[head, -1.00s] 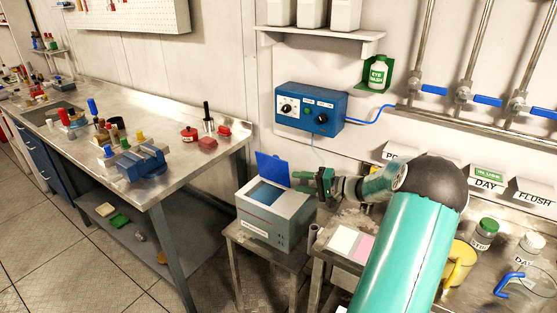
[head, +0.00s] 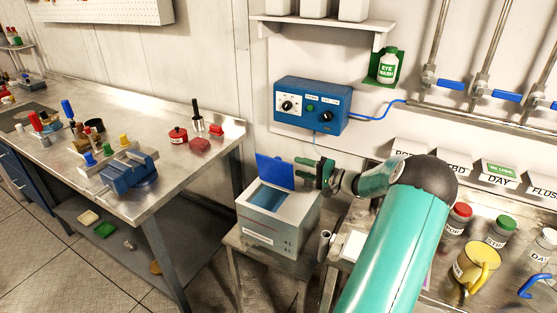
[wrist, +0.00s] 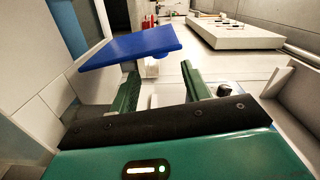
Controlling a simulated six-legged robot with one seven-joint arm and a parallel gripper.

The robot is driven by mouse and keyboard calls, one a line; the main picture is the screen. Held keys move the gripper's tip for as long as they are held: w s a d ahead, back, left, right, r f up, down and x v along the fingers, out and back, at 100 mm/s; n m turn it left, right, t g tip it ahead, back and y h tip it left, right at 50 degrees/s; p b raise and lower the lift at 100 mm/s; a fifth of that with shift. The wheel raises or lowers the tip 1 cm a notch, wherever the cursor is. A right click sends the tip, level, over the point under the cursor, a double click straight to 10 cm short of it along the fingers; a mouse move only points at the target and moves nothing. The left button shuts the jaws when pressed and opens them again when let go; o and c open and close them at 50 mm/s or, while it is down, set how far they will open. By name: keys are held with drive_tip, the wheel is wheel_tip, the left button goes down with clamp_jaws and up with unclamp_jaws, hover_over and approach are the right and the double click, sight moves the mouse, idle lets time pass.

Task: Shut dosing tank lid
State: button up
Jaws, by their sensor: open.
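The dosing tank (head: 285,222) is a grey-white box with an open blue-lined top, standing on a small metal stand. Its blue lid (head: 275,170) stands raised at the back of the opening. In the wrist view the lid (wrist: 130,47) is a blue panel just beyond the left finger. My gripper (head: 308,174) is at the right of the lid, above the tank's back right edge. In the wrist view my gripper (wrist: 160,88) has its two green fingers apart with nothing between them. Whether the left finger touches the lid, I cannot tell.
A blue control box (head: 311,106) hangs on the wall behind the tank. A metal workbench (head: 150,120) with a vise stands at left. A yellow jug (head: 476,266) and several jars stand on the right bench. There is a gap between the workbench and the tank stand.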

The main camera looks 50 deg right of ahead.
sight(277, 170)
drive_tip(key=x, duration=0.7)
drive_tip(key=shift+w, duration=0.1)
drive_tip(key=shift+c, duration=0.2)
drive_tip(key=shift+f, duration=0.1)
clamp_jaws()
